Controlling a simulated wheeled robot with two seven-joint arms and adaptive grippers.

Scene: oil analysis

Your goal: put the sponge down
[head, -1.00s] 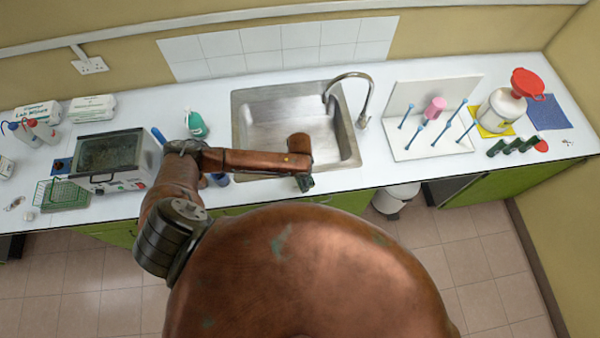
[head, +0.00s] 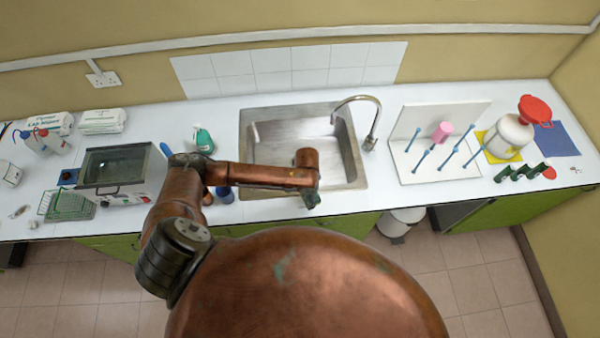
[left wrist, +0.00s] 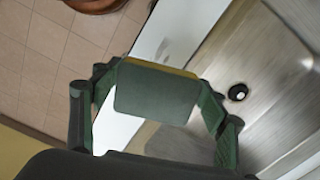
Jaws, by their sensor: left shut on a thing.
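The sponge (left wrist: 155,94) shows in the left wrist view as a dark green scouring face with a thin yellow edge. My left gripper (head: 311,200) is shut on it, with one finger at each side. In the head view the gripper is above the sink's front edge, and the sponge cannot be made out there. In the left wrist view the steel sink (left wrist: 270,75) and a strip of white counter (left wrist: 170,35) lie beneath the sponge. My right gripper is in neither view.
The sink basin (head: 285,140) looks empty, with a tap (head: 375,120) at its right. A peg rack (head: 410,160) stands further right. A green bottle (head: 204,140), blue-topped items and a water bath (head: 115,170) stand to the left.

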